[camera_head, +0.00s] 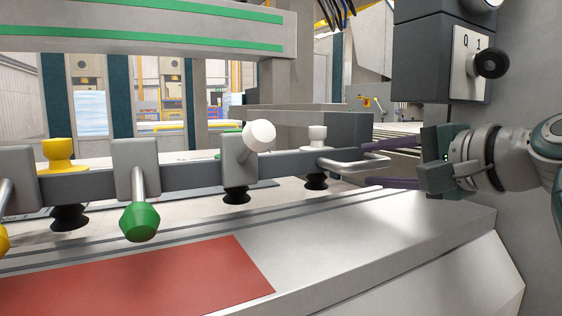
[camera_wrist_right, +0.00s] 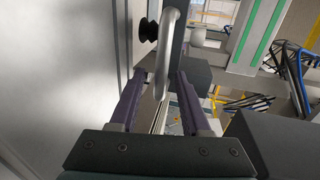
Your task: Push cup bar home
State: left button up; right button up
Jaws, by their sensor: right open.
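The cup bar (camera_head: 200,178) is a long dark grey bar across the head view, with several black suction cups under it and levers and knobs on it. A light loop handle (camera_head: 355,160) sits at its right end. My right gripper (camera_head: 368,163) is at that end, its purple fingers pointing left and open. In the right wrist view the handle (camera_wrist_right: 165,50) shows between and just beyond the open fingertips (camera_wrist_right: 158,80). I cannot tell whether a finger touches it. My left gripper is not in view.
A green-knobbed lever (camera_head: 139,220) hangs in front of the bar. A red panel (camera_head: 150,280) lies on the sloped machine front. A grey beam with green stripes (camera_head: 150,25) spans above. A switch box with a black knob (camera_head: 491,63) stands above my right arm.

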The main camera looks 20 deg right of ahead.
grip_shut()
dwell(1.3)
